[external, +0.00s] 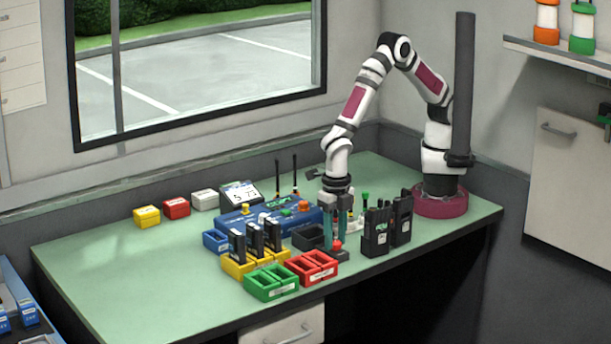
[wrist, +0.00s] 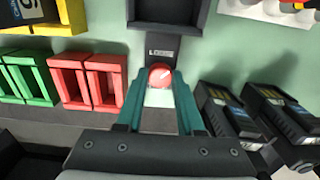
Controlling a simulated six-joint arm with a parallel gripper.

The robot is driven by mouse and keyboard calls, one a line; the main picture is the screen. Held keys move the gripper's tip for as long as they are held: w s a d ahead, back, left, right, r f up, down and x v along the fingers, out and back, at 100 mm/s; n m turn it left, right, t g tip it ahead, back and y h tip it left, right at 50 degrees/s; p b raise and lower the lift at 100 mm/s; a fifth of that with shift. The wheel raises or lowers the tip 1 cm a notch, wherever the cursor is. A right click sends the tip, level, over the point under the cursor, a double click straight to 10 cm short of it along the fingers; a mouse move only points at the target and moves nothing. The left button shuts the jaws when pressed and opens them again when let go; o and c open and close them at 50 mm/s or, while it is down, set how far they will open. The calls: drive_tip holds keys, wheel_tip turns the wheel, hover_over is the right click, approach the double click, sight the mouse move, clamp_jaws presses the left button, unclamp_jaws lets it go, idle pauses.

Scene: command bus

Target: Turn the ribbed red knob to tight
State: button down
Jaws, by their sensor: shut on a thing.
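The red knob (wrist: 160,75) sits between the teal fingertips of my gripper (wrist: 160,84) in the wrist view, with a pale mark on its top. A small label (wrist: 160,53) beside it seems to read LOOSE. In the external view the red knob (external: 337,246) shows low between the fingers, near the table's front edge. My gripper (external: 338,238) points straight down and is shut on the knob. The knob's sides are partly hidden by the fingers, and its ribs are too small to make out.
Red trays (external: 312,268) and green trays (external: 271,283) stand just left of the knob. Black radios (external: 376,232) stand upright close on the right. A dark open tray (external: 309,237) is behind it. The table's left part (external: 110,265) is clear.

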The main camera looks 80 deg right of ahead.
drive_tip(key=m, duration=1.2)
drive_tip(key=shift+m, duration=0.3)
drive_tip(key=m, duration=1.2)
drive_tip(key=shift+m, duration=0.4)
drive_tip(key=c, duration=0.5)
unclamp_jaws()
drive_tip(key=shift+r, duration=0.1)
